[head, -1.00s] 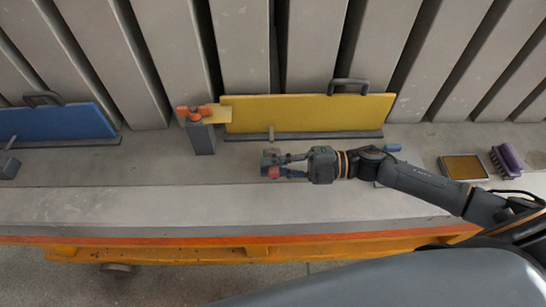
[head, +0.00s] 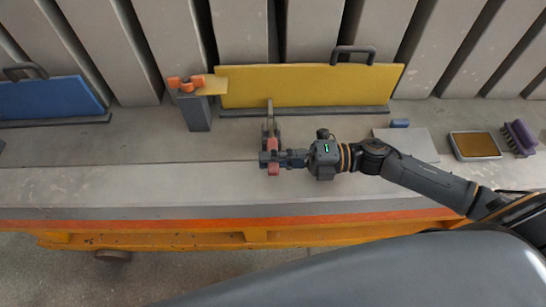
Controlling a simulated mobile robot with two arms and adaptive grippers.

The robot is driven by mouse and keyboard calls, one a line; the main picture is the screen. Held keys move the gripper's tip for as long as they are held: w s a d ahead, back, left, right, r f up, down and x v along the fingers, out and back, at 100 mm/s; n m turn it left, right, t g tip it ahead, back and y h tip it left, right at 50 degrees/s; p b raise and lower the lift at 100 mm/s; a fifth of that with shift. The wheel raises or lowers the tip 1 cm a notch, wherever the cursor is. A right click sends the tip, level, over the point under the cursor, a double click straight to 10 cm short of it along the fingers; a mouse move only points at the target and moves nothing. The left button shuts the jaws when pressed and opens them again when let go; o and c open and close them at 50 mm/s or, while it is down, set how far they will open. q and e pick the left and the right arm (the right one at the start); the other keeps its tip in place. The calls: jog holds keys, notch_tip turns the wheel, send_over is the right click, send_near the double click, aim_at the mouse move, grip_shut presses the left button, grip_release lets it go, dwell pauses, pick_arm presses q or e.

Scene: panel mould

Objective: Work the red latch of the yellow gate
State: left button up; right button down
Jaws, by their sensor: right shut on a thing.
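The yellow gate (head: 310,88) stands upright at the back, with a dark handle (head: 353,53) on top. The orange-red latch (head: 186,82) sits on a grey post (head: 197,113) at the gate's left end, by a yellow tab. My right gripper (head: 273,158) is in front of the gate, right of and nearer than the post, apart from the latch. It is shut on a small dark thing with red parts (head: 273,169), whose shape is partly hidden. A grey piece (head: 268,128) rises from there towards the gate's foot; I cannot tell whether they join. My left gripper is out of view.
A blue panel (head: 48,98) stands at the left. On the right are a grey plate (head: 410,146), a small blue thing (head: 400,123), a brown-topped tray (head: 475,145) and a purple brush (head: 520,137). The ledge (head: 110,180) left of the gripper is clear.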

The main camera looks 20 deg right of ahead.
jog(key=shift+f, duration=0.1)
jog(key=c, duration=1.3)
grip_release()
jog(key=v, duration=1.2)
